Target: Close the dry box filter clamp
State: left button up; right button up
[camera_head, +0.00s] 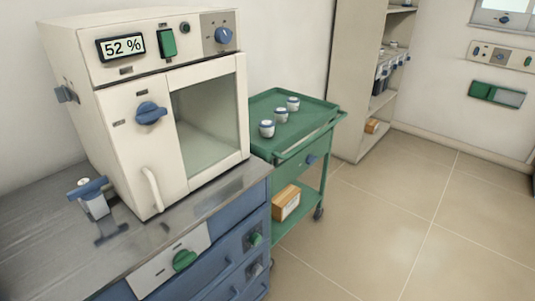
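The dry box (125,90) is a cream cabinet on the left bench, with a display reading 52%, a green switch, a blue knob (151,113) on its front panel and a glass window. A white cylinder with a blue bar handle (88,188) stands on the bench beside the box's left front corner. A small grey latch-like part (66,94) sits on the box's left side. I cannot tell for sure which of these is the filter clamp, or whether it is open. Neither of my grippers is in view.
The metal bench top (35,235) has blue drawers and a panel with a green knob (184,260) below. A green cart (262,105) with several small white jars stands right of the box. A shelf (345,100) stands behind. The tiled floor at right is clear.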

aim_at(90, 191)
jog(key=k+u, duration=0.15)
jog(key=u, duration=1.05)
